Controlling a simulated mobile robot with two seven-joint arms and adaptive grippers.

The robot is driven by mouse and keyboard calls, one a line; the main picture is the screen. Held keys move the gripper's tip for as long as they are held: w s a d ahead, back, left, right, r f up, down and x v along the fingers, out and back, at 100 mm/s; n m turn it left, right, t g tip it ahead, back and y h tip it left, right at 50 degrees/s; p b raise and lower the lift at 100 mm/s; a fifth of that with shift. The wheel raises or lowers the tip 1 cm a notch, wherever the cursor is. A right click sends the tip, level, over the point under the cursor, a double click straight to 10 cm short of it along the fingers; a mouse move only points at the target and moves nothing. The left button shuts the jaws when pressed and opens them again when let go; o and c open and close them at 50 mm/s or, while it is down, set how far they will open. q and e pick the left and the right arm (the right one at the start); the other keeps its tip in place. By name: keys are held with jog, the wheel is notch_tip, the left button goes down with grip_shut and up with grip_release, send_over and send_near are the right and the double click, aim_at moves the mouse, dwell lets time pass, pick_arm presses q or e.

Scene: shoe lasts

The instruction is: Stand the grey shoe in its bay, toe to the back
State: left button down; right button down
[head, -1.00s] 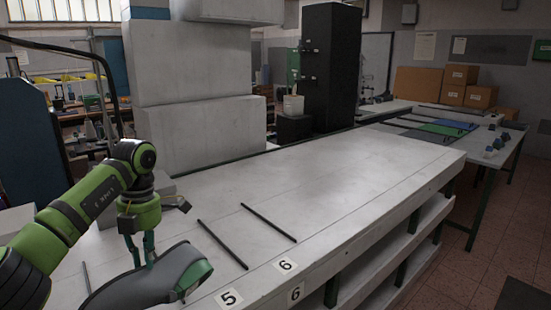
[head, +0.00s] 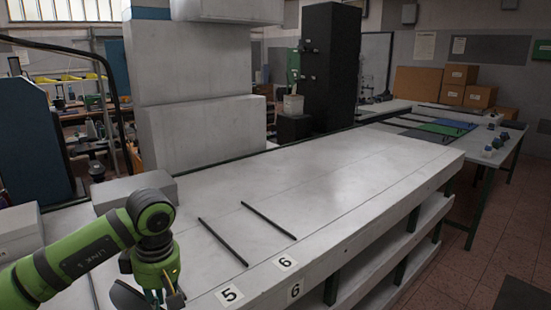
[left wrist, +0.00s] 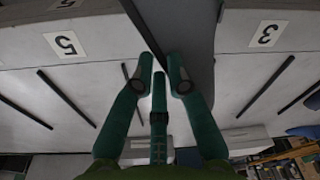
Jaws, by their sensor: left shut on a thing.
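The grey shoe (left wrist: 187,25) is in my left gripper, which shows in the left wrist view (left wrist: 160,68) with its green fingers closed around part of it. In the head view the left gripper (head: 156,296) is at the lower left over the bench. Only a dark piece of the shoe (head: 127,296) shows there; the rest is hidden or below the frame. In the left wrist view the shoe lies between label 5 (left wrist: 66,46) and label 3 (left wrist: 267,33). Whether it touches the bench cannot be told. My right gripper is not in view.
Thin dark rods (head: 222,243) (head: 268,221) lie across the pale bench (head: 350,185), with labels 5 (head: 229,295) and 6 (head: 286,262) at the front edge. A grey block (head: 135,190) stands behind my arm. The bench is clear to the right.

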pick_arm(q)
jog(key=s+d+f+m, duration=0.1)
jog(key=s+m, duration=0.2)
jog(key=m, duration=0.1)
jog(key=s+d+f+m, duration=0.1)
jog(key=s+m, duration=0.3)
jog(key=s+d+f+m+h, duration=0.1)
jog(key=s+d+m, duration=0.1)
jog(key=s+m, duration=0.1)
jog(key=shift+s+f+m+t, duration=0.2)
jog(key=shift+s+m+t, duration=0.2)
jog(key=shift+m, duration=0.1)
jog(key=shift+s+d+f+m, duration=0.1)
jog(key=shift+s+m, duration=0.5)
